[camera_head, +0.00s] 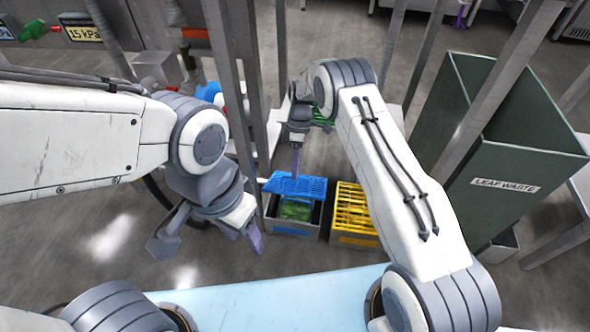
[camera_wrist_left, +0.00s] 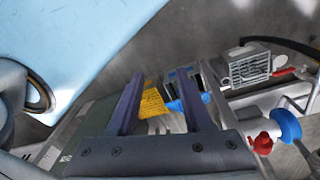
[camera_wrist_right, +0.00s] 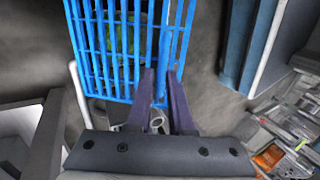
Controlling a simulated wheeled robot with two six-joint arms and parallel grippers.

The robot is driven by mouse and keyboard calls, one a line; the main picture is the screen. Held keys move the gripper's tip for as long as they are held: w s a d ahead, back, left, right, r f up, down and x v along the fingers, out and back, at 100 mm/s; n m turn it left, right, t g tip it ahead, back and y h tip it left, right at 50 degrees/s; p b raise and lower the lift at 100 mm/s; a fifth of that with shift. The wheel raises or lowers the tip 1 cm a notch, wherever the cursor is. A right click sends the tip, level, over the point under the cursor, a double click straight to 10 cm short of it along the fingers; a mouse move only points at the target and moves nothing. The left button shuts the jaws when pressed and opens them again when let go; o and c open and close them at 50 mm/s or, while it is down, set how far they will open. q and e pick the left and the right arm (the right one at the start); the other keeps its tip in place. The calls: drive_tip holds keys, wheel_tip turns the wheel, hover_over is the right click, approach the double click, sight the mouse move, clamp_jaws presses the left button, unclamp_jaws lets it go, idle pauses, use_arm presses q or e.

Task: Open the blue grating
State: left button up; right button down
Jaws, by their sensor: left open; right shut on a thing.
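The blue grating (camera_head: 292,187) is over the far part of a grey bin (camera_head: 292,228) and looks raised from its near rim. Green leaves (camera_head: 297,211) show in the bin's near part. My right gripper (camera_head: 296,172) is shut on an edge bar of the grating. In the right wrist view, the blue grating (camera_wrist_right: 118,45) fills the upper left, with the bar between the fingers of the right gripper (camera_wrist_right: 162,85). My left gripper (camera_head: 207,245) is open and empty, left of the bin. Its fingers also show in the left wrist view (camera_wrist_left: 160,98).
A yellow grating (camera_head: 355,208) lies on a second bin just right of the blue one. A tall green leaf waste bin (camera_head: 505,150) stands at the right. Grey metal posts (camera_head: 232,100) rise close between my arms.

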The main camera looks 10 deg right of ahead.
use_arm(q)
drive_tip(key=shift+f, duration=0.1)
drive_tip(key=c, duration=0.5)
drive_tip(key=shift+w+m, duration=0.3)
drive_tip(key=shift+w, duration=0.1)
clamp_jaws()
drive_tip(key=w+m+t+y, duration=0.3)
drive_tip(key=w+m+t, duration=0.3)
drive_tip(key=w, duration=0.7)
drive_tip(key=m+h, duration=0.4)
drive_tip(key=m, duration=2.2)
hover_over(295, 192)
drive_tip(key=s+a, duration=0.2)
drive_tip(key=s, duration=0.3)
wheel_tip(295, 192, down, 18)
drive_tip(key=shift+t, duration=0.4)
drive_tip(key=x, duration=0.9)
drive_tip(key=shift+w+d+f, duration=0.1)
drive_tip(key=shift+d+f, duration=0.1)
drive_tip(key=shift+d, duration=0.15)
